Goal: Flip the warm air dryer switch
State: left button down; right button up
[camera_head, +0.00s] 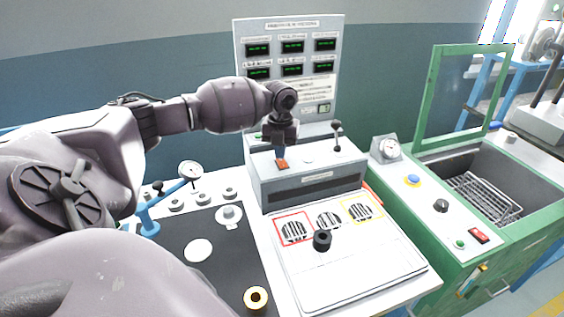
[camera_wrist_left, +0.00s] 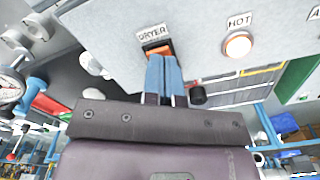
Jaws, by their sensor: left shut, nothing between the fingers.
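The dryer switch (camera_head: 282,164) is a small orange-red rocker on the grey control box (camera_head: 309,187) in the head view. In the wrist view the orange switch (camera_wrist_left: 157,48) sits beside a label reading DRYER. My left gripper (camera_head: 281,156) points down at the switch from above. Its blue fingers (camera_wrist_left: 162,60) are shut together and empty, with their tips at the switch and covering part of it. I cannot tell whether they touch it. My right gripper is out of view.
A HOT lamp (camera_wrist_left: 238,44) glows beside the switch. A black-knobbed lever (camera_head: 337,128) stands on the box to the right. Behind is a display panel (camera_head: 291,60); in front, a vented white plate (camera_head: 345,265). A green-framed basin (camera_head: 535,150) is at right.

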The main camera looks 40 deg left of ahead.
pick_arm(q)
jog(key=shift+f, duration=0.2)
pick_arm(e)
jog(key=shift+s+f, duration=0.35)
pick_arm(q)
jog(key=shift+f, duration=0.15)
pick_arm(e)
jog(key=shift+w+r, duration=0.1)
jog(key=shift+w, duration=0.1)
pick_arm(q)
jog(key=shift+f, duration=0.15)
jog(key=shift+r+p, duration=0.35)
jog(key=shift+r, duration=0.35)
jog(key=shift+r+p, duration=0.95)
jog(key=shift+r, duration=0.45)
jog(key=shift+r+p, duration=0.65)
jog(key=shift+r, duration=0.1)
jog(key=shift+r+p, duration=0.6)
jog(key=shift+r, duration=0.15)
jog(key=shift+f, duration=0.1)
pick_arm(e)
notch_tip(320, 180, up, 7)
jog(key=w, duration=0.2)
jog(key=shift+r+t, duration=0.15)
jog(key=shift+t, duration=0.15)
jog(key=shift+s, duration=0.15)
